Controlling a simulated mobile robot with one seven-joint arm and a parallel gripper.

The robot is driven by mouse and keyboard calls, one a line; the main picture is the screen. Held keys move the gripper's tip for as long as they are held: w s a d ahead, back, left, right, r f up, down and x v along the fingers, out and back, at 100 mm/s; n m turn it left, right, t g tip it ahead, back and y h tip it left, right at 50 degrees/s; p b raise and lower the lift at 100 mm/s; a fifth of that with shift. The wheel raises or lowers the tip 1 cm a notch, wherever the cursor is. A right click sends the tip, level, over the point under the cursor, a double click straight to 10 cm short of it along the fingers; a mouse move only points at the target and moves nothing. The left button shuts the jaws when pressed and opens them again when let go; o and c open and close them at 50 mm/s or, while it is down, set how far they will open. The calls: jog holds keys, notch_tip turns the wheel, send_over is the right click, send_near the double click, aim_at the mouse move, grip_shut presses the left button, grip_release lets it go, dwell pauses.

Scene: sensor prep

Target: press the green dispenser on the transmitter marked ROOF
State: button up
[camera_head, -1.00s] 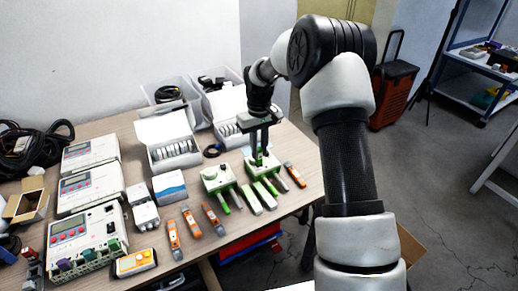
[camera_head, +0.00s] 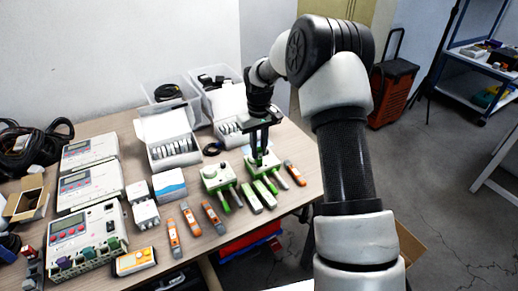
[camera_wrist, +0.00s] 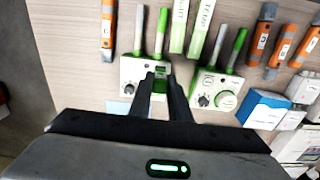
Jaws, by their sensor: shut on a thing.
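My gripper (camera_head: 258,160) points down at the right-hand transmitter (camera_head: 250,168). In the wrist view this transmitter (camera_wrist: 128,72) is on the left, and my gripper's fingertips (camera_wrist: 158,76) are at its green part (camera_wrist: 161,70), closed on it. The fingers hide part of its face. The other transmitter (camera_head: 216,178) is untouched; in the wrist view it (camera_wrist: 216,92) shows a dark knob and a round green-rimmed dial. I cannot read a ROOF mark on either.
Light-green flat pieces (camera_head: 265,194) and orange-grey testers (camera_head: 295,174) lie close around the transmitters. A blue-white box (camera_head: 170,186) stands to the left. An open white box (camera_head: 172,150) and clear bins (camera_head: 168,92) stand behind. The table's front edge is near.

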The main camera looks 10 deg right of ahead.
jog(key=shift+f+b, duration=0.3)
jog(key=shift+f, duration=0.3)
dwell(1.2)
dwell(0.4)
jog(key=shift+r+p, duration=2.75)
jog(key=shift+r, duration=1.3)
jog(key=shift+s+f, duration=0.1)
